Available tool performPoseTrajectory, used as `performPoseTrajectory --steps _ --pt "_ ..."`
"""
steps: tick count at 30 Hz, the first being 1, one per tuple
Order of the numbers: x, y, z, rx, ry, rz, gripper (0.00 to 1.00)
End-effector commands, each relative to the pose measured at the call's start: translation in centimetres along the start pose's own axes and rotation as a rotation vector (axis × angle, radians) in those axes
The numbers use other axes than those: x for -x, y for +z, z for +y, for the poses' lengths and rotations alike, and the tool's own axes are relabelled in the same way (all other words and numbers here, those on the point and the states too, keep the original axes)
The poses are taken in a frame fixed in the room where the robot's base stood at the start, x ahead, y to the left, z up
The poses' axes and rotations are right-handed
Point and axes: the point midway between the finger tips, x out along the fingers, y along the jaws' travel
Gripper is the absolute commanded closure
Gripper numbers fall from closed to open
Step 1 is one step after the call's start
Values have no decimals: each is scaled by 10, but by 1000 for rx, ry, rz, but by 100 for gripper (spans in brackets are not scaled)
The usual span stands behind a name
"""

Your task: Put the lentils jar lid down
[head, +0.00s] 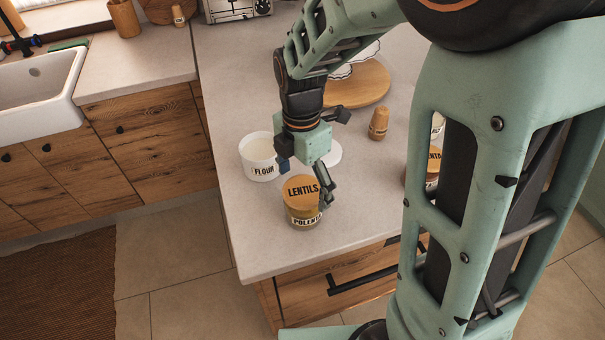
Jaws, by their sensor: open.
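The wooden lid marked LENTILS (298,191) lies flat on top of a jar marked POLENTA (304,219). The jar stands upright near the front corner of the counter. My gripper (304,187) is open just above the lid, with one finger behind its left side and the other by its right side. I cannot tell whether a finger touches the lid. The jar's contents are mostly hidden behind its label.
A lidless white FLOUR jar (262,160) stands left of my gripper. A white round thing (334,153) lies partly hidden behind it. A wooden shaker (378,124) and a round board (372,82) are farther back. Other jars (433,166) stand at right, partly hidden by my arm.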

Motion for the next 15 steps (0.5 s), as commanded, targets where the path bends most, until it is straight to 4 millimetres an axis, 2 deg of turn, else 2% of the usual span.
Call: performPoseTrajectory --steps 9,15 --pt "-1 0 0 0 0 0 13" --pt "-1 0 0 0 0 0 33"
